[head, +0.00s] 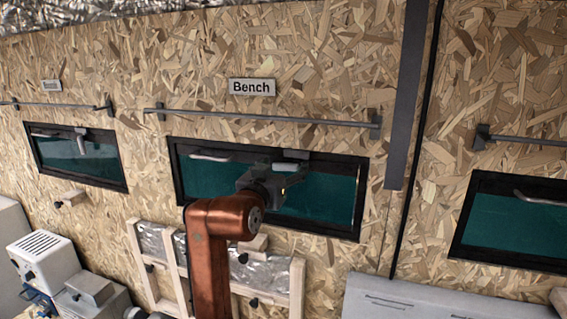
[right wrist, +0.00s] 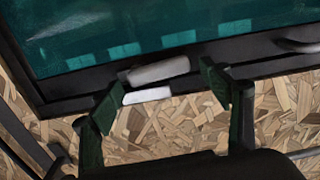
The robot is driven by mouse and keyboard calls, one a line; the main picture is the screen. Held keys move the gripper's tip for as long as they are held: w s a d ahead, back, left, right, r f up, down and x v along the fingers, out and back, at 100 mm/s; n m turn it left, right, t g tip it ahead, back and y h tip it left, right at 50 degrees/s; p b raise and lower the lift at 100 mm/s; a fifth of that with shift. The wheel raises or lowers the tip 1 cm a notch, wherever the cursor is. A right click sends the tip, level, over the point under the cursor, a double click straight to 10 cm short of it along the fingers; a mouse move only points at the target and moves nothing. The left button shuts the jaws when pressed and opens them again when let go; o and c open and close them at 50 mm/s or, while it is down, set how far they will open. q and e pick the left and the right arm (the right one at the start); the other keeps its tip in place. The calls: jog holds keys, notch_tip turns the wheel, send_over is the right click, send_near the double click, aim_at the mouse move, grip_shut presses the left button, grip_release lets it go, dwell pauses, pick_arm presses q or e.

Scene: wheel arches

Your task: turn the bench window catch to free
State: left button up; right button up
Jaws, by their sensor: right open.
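The bench window (head: 330,190) has a black frame and teal glass, under a plate reading "Bench" (head: 252,87). Its catch (head: 296,154) is a small light-grey piece at the frame's top edge, partly hidden by my gripper in the head view. In the right wrist view the catch (right wrist: 158,72) shows as a grey bar with a paler block (right wrist: 146,95) beside it. My right gripper (right wrist: 161,84) is open, its dark fingers on either side of the catch. I cannot tell whether they touch it. My left gripper is not in view.
A bar handle (head: 210,157) sits on the same window, left of the catch. A dark rail (head: 260,117) runs above the window. Similar windows stand left (head: 75,158) and right (head: 515,225). A wooden rack (head: 297,285) is below.

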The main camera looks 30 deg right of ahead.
jog(key=c, duration=1.1)
jog(key=shift+r+m, duration=0.1)
jog(key=shift+m, duration=0.2)
jog(key=shift+c, duration=0.3)
jog(key=o, duration=1.2)
jog(key=shift+c, duration=0.2)
jog(key=v, duration=1.2)
jog(key=shift+d, duration=0.1)
